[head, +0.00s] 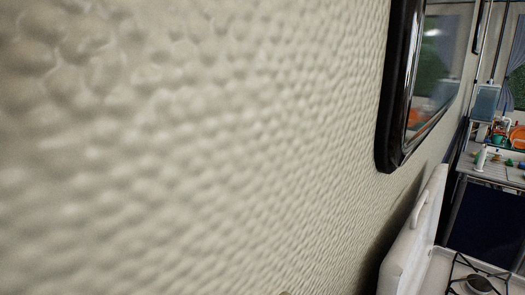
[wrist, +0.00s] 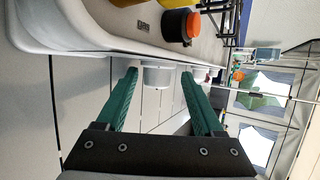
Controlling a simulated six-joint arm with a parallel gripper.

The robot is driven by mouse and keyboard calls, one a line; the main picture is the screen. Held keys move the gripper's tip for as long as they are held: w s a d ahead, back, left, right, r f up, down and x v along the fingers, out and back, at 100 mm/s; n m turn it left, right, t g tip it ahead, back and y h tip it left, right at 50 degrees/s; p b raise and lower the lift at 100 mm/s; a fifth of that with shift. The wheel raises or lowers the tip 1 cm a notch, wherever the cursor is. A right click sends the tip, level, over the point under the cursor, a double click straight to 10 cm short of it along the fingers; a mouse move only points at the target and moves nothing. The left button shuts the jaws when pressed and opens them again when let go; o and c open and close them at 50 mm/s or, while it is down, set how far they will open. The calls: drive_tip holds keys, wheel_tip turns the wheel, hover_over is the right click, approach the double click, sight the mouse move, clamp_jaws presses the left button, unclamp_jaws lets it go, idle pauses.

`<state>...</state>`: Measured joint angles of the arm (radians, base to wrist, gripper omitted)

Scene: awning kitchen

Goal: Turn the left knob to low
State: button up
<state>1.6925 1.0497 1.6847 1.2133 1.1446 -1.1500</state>
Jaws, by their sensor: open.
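My gripper (wrist: 159,73) shows in the wrist view with its two green fingers spread apart. A pale grey, rounded knob-like part (wrist: 157,76) sits under the white stove's edge, in the gap between the fingertips. It looks like the left knob, and the frames do not show whether the fingers touch it. A second pale knob-like part (wrist: 201,73) is just to its right, partly behind the right finger. No knob setting can be read. In the head view, the white stove top shows a burner (head: 480,285) at the bottom right; my gripper and the knobs are out of that view.
On the white top, a black-and-orange container (wrist: 180,25) stands above the knobs in the wrist view. A raised white lid (head: 412,240) stands by the textured wall (head: 200,150).

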drive_tip(key=shift+s+a+f, duration=0.15)
drive_tip(key=shift+f, duration=0.1)
drive_tip(key=shift+s+a+r, duration=0.2)
drive_tip(key=shift+s+r, duration=0.45)
drive_tip(key=shift+r, duration=0.15)
drive_tip(key=shift+s+a+r, duration=0.25)
drive_tip(key=shift+s+r, duration=0.4)
drive_tip(key=shift+r, duration=0.2)
drive_tip(key=shift+s+a+r, duration=0.2)
drive_tip(key=shift+s+r, duration=0.45)
drive_tip(key=shift+r, duration=0.15)
